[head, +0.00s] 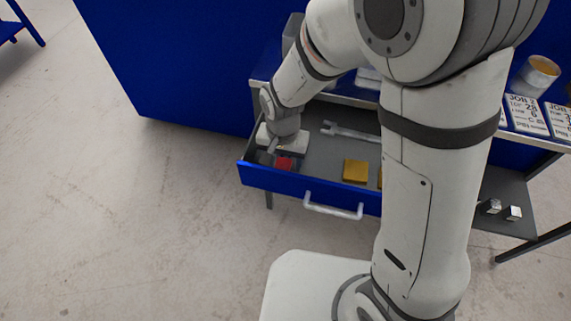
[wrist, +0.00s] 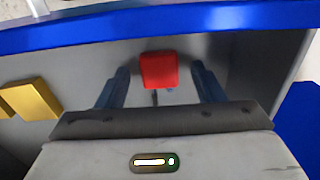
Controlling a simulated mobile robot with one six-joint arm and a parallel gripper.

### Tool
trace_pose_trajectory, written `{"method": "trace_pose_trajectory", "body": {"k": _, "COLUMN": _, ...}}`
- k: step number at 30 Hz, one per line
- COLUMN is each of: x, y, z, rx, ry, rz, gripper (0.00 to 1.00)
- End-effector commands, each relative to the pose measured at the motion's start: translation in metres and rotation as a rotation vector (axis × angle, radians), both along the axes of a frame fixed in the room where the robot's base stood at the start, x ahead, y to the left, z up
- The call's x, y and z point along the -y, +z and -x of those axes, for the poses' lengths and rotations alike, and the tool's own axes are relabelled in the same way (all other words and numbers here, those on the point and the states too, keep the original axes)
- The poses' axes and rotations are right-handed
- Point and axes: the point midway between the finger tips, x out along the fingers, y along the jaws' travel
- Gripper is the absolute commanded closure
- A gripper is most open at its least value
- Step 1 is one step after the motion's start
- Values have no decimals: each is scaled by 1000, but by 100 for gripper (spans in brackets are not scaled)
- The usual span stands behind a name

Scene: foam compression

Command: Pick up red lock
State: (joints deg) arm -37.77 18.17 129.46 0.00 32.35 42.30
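The red lock (wrist: 159,70) lies in the open blue drawer, near the drawer's front left corner in the head view, where it shows as a small red block (head: 284,163). In the wrist view it sits between and slightly beyond the two fingers of my gripper (wrist: 160,80). The fingers are spread wide, with a gap on each side of the lock. In the head view my gripper (head: 283,151) reaches down into the drawer right at the lock, and its fingers are partly hidden. A thin dark piece shows below the lock in the wrist view.
The drawer's blue front wall (head: 275,182) and side wall stand close to my gripper. A yellow block (head: 355,171) lies to the right in the drawer, with a grey wrench (head: 350,132) behind it. A white handle (head: 333,209) is on the drawer front.

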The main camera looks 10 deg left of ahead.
Motion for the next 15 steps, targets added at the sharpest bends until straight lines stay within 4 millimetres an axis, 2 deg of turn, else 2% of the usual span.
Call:
{"method": "trace_pose_trajectory", "body": {"k": 2, "x": 0, "y": 0, "z": 0, "rx": 0, "ry": 0, "rz": 0, "gripper": 45}}
{"method": "trace_pose_trajectory", "body": {"k": 15, "x": 0, "y": 0, "z": 0, "rx": 0, "ry": 1, "rz": 0, "gripper": 81}}
